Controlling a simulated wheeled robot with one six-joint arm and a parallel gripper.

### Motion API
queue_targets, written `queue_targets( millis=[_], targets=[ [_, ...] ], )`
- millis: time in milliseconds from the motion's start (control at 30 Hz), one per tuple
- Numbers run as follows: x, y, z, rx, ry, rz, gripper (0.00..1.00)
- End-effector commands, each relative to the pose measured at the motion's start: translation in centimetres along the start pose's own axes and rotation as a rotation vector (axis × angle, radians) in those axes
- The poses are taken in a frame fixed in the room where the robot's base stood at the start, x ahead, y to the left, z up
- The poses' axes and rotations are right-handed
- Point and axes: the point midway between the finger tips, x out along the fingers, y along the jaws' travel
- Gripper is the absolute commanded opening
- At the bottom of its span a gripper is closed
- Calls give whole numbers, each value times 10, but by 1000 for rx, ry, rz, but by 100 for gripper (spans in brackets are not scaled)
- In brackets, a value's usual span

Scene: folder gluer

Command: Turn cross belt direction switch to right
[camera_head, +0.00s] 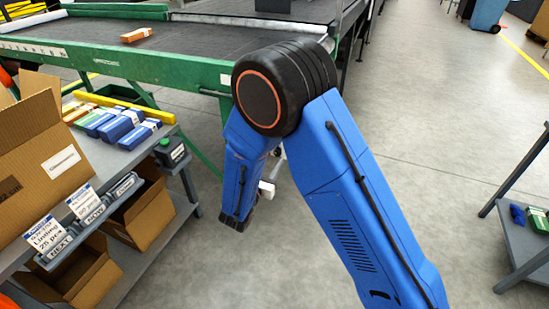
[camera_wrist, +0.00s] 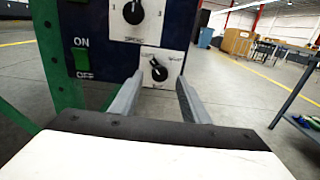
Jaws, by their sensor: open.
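In the wrist view a dark blue control panel (camera_wrist: 88,18) carries two white plates with black knobs. The lower knob (camera_wrist: 158,70) has a white mark that seems to point to the upper left; its plate's lettering is too small to read, so I cannot tell for sure that it is the cross belt direction switch. My gripper (camera_wrist: 160,88) is open and empty, its two grey fingers apart, with the lower knob showing ahead between their tips. I see no contact. In the head view my arm hides the panel and the fingers.
Above sits a larger numbered knob (camera_wrist: 133,12); to the left is a green ON/OFF switch (camera_wrist: 81,58). A green machine frame (camera_head: 120,63) runs behind my arm. A shelf with boxes (camera_head: 45,160) stands left, and a grey rack (camera_head: 525,255) right. Open floor (camera_head: 430,130) lies between.

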Motion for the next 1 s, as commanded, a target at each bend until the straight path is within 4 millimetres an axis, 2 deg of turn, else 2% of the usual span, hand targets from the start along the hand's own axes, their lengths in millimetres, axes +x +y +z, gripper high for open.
queue_targets(
  millis=[100,233,633,667,800,1000],
  targets=[
    [17,-1,0,0,0,-2,42],
    [28,0,0,-1,1,0,42],
    [34,0,0,-1,1,0,42],
    [34,0,0,-1,1,0,37],
    [34,0,0,-1,0,0,4],
    [34,0,0,4,0,0,2]
  ],
)
